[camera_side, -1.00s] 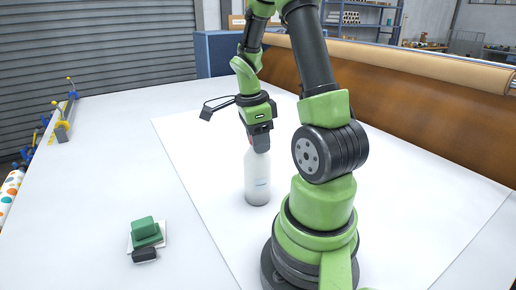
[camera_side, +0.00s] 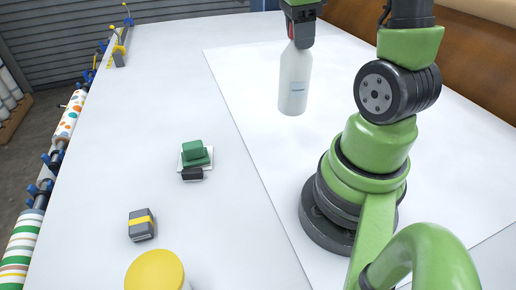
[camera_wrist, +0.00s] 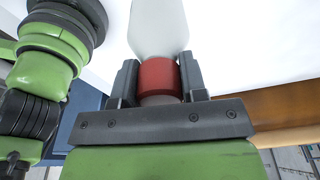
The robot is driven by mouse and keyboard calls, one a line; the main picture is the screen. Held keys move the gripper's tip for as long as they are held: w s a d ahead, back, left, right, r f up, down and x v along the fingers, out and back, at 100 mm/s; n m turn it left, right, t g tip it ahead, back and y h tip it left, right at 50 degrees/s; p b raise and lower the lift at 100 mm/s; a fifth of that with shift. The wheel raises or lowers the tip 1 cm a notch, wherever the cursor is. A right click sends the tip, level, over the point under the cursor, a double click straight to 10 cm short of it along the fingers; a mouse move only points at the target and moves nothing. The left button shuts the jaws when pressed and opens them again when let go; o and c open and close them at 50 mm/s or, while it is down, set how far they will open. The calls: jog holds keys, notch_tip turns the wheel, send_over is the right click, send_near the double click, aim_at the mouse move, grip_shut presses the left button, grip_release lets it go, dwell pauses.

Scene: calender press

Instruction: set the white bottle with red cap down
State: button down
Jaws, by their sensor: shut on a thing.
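The white bottle with the red cap (camera_side: 294,82) is upright over the white sheet (camera_side: 250,110) in the side view. My gripper (camera_side: 300,32) is above it, shut on the red cap at its top. In the wrist view my gripper (camera_wrist: 158,80) has a finger on each side of the red cap, and the white bottle body (camera_wrist: 157,28) extends beyond the fingertips. I cannot tell whether the bottle's base touches the sheet.
Left of the sheet on the pale table are a green block (camera_side: 195,154) on a white pad, a dark block with a yellow band (camera_side: 141,225) and a yellow-topped container (camera_side: 155,271). A brown roll (camera_side: 480,60) lies behind. The sheet around the bottle looks clear.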

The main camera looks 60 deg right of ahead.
jog(key=w+a+n, duration=0.2)
jog(key=w+a, duration=0.3)
jog(key=a, duration=0.3)
notch_tip(320, 180, down, 10)
jog(key=shift+w+a+r, duration=0.15)
jog(key=shift+a+r, duration=0.05)
jog(key=shift+a, duration=0.05)
jog(key=c, duration=0.7)
grip_release()
jog(key=shift+f, duration=0.15)
jog(key=shift+o, duration=0.2)
